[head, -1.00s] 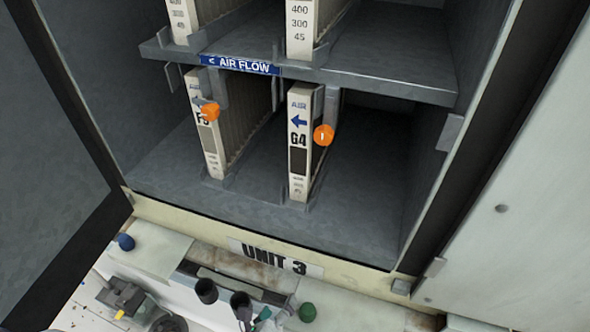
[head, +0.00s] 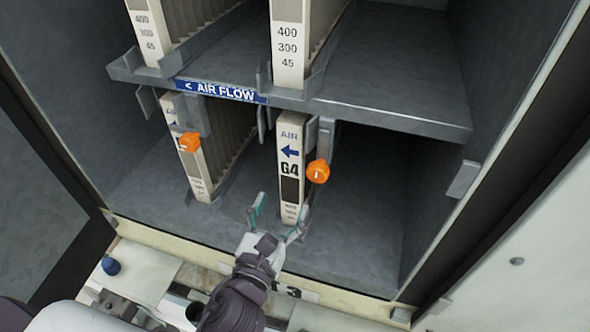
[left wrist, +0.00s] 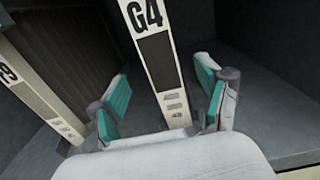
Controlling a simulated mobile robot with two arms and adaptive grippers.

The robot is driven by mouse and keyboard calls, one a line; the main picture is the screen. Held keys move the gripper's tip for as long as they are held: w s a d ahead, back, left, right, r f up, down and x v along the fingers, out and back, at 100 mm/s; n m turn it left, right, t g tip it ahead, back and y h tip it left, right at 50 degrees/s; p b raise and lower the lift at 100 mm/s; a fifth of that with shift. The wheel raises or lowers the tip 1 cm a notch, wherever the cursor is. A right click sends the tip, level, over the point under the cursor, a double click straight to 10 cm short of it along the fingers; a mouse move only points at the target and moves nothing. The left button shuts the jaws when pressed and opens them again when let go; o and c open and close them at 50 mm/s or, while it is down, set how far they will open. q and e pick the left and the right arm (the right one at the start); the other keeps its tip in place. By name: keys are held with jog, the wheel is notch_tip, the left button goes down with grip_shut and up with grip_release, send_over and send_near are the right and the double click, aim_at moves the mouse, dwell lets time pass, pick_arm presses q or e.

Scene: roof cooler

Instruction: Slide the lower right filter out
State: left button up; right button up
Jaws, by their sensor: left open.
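The lower right filter (head: 291,172) is a white-framed panel marked AIR and G4, standing upright in the lower bay of the cabinet. My left gripper (head: 277,215) is open in front of the filter's lower end. In the left wrist view the teal finger pads (left wrist: 160,95) are spread on either side of the filter front (left wrist: 158,65), with gaps between. I cannot tell whether the fingertips reach past its front face. My right gripper is not in view.
The lower left filter (head: 193,155), with its own orange knob (head: 189,142), stands to the left. The shelf (head: 390,112) with the AIR FLOW label is above. The bay floor right of the filter (head: 350,235) is clear. An open door (head: 40,180) is at left.

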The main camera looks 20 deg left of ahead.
pick_arm(q)
jog(key=w+p, duration=0.2)
jog(key=w, duration=0.7)
jog(key=shift+d+p, duration=0.15)
jog(key=shift+p, duration=0.25)
jog(key=shift+w, duration=0.45)
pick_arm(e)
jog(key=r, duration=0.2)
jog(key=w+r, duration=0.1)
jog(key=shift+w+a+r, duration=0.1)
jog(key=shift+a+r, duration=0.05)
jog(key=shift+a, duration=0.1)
pick_arm(q)
jog(key=shift+c, duration=1)
grip_shut()
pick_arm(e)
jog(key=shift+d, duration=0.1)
